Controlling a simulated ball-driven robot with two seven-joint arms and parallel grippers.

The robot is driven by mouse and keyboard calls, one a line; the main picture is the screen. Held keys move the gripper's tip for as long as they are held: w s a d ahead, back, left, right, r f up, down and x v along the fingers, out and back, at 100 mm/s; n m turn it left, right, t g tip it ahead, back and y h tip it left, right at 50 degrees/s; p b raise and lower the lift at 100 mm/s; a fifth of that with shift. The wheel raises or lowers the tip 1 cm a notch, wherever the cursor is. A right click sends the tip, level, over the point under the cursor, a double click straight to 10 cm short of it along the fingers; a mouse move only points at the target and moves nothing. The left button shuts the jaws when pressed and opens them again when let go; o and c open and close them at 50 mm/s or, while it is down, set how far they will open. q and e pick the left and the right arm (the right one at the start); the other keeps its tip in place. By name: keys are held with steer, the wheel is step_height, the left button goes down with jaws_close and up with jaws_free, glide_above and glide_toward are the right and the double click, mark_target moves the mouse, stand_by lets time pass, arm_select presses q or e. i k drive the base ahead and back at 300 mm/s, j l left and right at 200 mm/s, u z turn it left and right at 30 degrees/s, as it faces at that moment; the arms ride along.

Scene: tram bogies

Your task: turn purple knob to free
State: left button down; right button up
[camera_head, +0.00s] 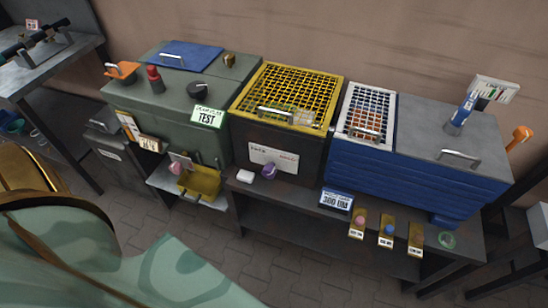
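The purple knob (269,171) is on the lower front of the dark middle box (300,146), which has a yellow grid lid (285,92). It is just below a white label plate (272,157) on that box. The knob's pointing direction and any marking for free are too small to read. Neither of my grippers is in view, and nothing touches the knob.
Left is a green box (190,108) with a "TEST" tag (208,116) and a yellow tray (200,182) in front. Right is a blue box (415,172) with a white-framed grid. Small tagged yellow pieces (387,230) line the bench front.

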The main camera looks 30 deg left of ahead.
mark_target(269, 171)
steer(key=u, duration=1.1)
